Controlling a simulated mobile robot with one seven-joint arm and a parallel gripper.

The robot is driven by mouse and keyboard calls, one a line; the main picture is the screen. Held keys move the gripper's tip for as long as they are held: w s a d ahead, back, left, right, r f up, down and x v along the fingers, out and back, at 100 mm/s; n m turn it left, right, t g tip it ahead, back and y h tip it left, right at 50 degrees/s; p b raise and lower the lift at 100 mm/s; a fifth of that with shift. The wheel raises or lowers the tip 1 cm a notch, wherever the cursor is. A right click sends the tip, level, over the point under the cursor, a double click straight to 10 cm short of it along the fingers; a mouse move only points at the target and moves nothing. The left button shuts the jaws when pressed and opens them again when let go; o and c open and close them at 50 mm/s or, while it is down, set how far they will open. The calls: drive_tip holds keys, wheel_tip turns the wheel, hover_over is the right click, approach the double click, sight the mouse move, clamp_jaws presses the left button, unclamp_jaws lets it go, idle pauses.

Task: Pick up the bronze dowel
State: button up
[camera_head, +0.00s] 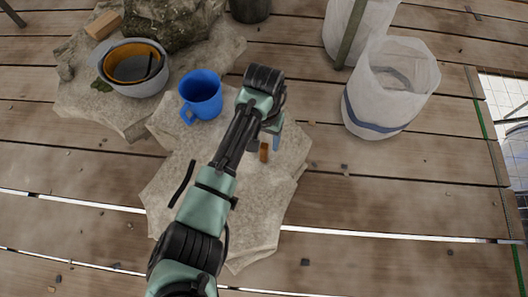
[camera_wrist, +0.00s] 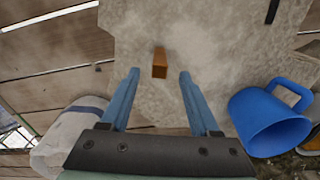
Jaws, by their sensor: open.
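The bronze dowel (camera_head: 264,152) is a small orange-brown piece on the pale stone slab (camera_head: 230,240), just below my gripper (camera_head: 270,138) in the head view. In the wrist view the dowel (camera_wrist: 160,62) lies a little beyond the fingertips, in line with the gap between them. My gripper (camera_wrist: 159,72) has its two blue fingers apart with nothing held between them. In the head view my wrist and arm hide part of the slab and most of the fingers.
A blue mug (camera_head: 201,95) stands left of my gripper; it shows at right in the wrist view (camera_wrist: 268,122). A white bag (camera_head: 388,90) stands right on the planks.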

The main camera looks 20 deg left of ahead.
sight(264, 146)
wheel_tip(264, 146, down, 4)
drive_tip(key=shift+f+b, duration=0.1)
drive_tip(key=shift+b, duration=1)
clamp_jaws()
idle(0.5)
